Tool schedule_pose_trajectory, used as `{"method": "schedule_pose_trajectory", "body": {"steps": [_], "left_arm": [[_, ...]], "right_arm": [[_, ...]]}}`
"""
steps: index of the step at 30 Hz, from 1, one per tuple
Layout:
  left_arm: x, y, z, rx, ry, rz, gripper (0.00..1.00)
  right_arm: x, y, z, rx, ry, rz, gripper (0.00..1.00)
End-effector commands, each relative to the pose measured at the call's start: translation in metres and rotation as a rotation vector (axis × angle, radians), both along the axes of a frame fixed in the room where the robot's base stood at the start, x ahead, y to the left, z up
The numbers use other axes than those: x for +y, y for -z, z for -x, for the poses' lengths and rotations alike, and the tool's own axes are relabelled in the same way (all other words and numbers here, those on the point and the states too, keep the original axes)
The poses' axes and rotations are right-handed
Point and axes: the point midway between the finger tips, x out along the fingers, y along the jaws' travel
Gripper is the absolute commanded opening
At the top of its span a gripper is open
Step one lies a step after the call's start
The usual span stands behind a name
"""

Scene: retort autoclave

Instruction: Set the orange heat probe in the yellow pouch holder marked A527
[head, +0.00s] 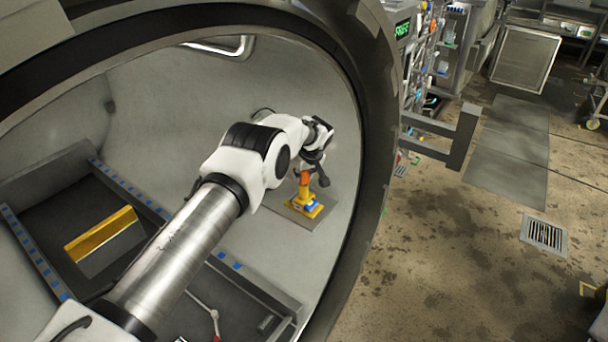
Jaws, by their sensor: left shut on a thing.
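The orange heat probe (304,184) is upright inside the round chamber, small in the head view. My left gripper (309,176) is shut on its upper part. Directly below it is a small yellow holder (305,200) with a blue patch at its foot, on a grey plate (298,219). The probe's lower end is at the holder in the picture; I cannot tell whether it is seated inside or just above. The marking A527 is too small to read. My right gripper is not in view.
A longer yellow block (102,234) lies in the dark tray at the left, between rails with blue squares. The thick chamber rim (375,150) curves close to the right of my arm. A red-tipped rod (215,315) lies low in the chamber. Wet floor is open outside at right.

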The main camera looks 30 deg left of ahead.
Motion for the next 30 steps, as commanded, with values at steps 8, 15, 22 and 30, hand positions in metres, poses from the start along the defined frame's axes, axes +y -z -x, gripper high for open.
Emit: {"method": "schedule_pose_trajectory", "body": {"steps": [8, 15, 22, 30], "left_arm": [[0.0, 0.0035, -0.0001, 0.0, 0.0, 0.0, 0.0], [0.0001, 0.006, -0.0001, 0.0, 0.0, 0.0, 0.0], [0.0001, 0.007, -0.0001, 0.0, 0.0, 0.0, 0.0], [0.0, 0.0071, -0.0001, 0.0, 0.0, 0.0, 0.59]], "right_arm": [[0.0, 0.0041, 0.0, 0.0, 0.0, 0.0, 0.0], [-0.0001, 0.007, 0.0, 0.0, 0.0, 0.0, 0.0], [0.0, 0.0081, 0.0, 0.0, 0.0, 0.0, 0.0], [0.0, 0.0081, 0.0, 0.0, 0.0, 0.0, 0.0]]}}
